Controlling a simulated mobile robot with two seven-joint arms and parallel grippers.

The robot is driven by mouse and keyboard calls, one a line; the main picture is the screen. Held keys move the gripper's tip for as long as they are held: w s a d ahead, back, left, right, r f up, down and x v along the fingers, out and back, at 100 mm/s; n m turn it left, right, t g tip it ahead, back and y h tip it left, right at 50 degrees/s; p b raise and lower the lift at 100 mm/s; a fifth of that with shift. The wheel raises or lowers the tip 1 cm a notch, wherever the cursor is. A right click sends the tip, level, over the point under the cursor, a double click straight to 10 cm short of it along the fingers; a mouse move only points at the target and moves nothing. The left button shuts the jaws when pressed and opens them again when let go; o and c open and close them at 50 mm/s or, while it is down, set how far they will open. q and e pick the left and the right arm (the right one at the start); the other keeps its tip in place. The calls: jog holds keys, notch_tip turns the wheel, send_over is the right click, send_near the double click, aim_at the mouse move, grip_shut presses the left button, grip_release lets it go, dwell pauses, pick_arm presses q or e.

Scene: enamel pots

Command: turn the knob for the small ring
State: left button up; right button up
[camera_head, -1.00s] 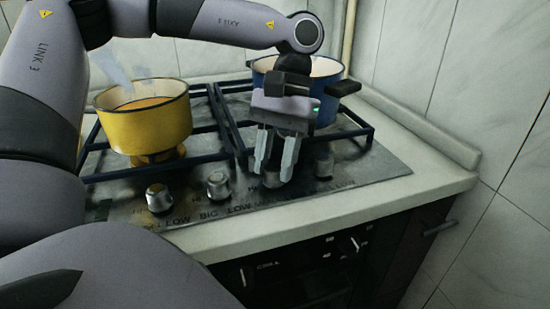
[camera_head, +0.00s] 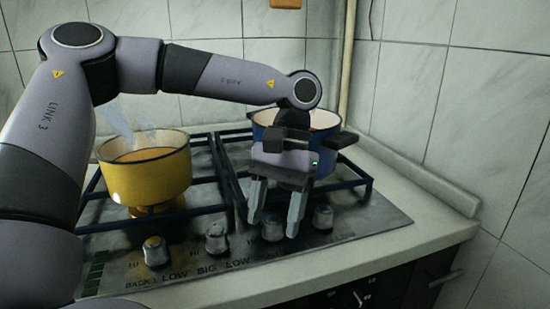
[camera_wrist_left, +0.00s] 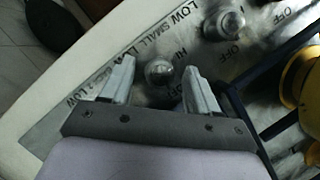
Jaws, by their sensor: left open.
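The stove panel (camera_head: 180,262) has a row of metal knobs. The third knob from the left (camera_head: 272,228) is between the fingers of my left gripper (camera_head: 275,219), which is open. In the left wrist view this knob (camera_wrist_left: 160,72) sits between the two fingertips (camera_wrist_left: 158,80), with a gap on both sides. The word SMALL is printed on the panel beside it there. My right gripper is not in view.
Other knobs stand close by: one to the right (camera_head: 322,216) and two to the left (camera_head: 216,237), (camera_head: 155,250). A yellow pot (camera_head: 146,178) steams on the left burner. A blue pot (camera_head: 325,150) stands behind my gripper on dark grates (camera_head: 225,172).

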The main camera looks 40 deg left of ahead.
pick_arm(q)
notch_tip(320, 180, up, 20)
jog(key=p, duration=0.4)
dwell(0.4)
